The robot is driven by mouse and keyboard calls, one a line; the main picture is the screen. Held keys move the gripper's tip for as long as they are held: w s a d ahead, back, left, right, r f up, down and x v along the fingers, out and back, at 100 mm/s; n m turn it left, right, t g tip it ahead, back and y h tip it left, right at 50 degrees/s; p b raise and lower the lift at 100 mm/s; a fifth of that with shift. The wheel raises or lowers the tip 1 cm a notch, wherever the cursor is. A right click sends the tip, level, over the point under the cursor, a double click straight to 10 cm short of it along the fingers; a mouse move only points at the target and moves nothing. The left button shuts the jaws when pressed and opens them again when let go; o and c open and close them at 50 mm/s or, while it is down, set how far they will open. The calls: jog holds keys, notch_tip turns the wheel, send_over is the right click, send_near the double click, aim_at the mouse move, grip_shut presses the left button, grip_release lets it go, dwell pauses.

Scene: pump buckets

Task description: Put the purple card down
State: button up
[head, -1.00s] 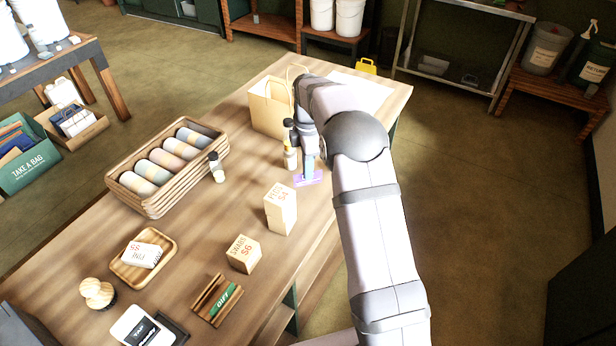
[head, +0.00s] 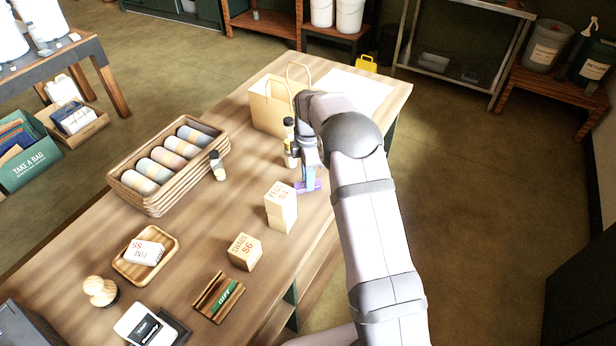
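The purple card (head: 307,187) shows at the tip of my gripper (head: 309,180), low over the wooden table (head: 330,120), right of the box marked $4 (head: 281,207). Part of the card is hidden by the gripper's fingers. I cannot tell whether the card touches the table. The fingers seem to meet the card, but their gap is too small to see, so I cannot tell whether they still grip it.
A small dark-capped bottle (head: 291,150) stands close behind my gripper. A paper bag (head: 270,108) and white sheet (head: 355,90) are at the far end. A basket of rolls (head: 150,208), the $6 box (head: 244,252) and card holder (head: 217,297) lie left and nearer.

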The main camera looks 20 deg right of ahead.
notch_tip(320, 180, up, 12)
jog(key=b, duration=0.2)
jog(key=shift+r+b, duration=0.2)
jog(key=shift+b, duration=0.1)
dwell(0.4)
jog(key=shift+s, duration=0.1)
jog(key=s+a+f+m, duration=0.1)
jog(key=s+f+m, duration=0.1)
jog(key=s+m, duration=0.4)
jog(key=s+a+f+m, duration=0.1)
jog(key=s+f+m, duration=0.2)
jog(key=s, duration=1.1)
jog(key=s+f+m, duration=0.3)
jog(key=s+m, duration=0.6)
jog(key=s, duration=0.2)
jog(key=shift+a+f, duration=0.2)
jog(key=shift+a, duration=0.2)
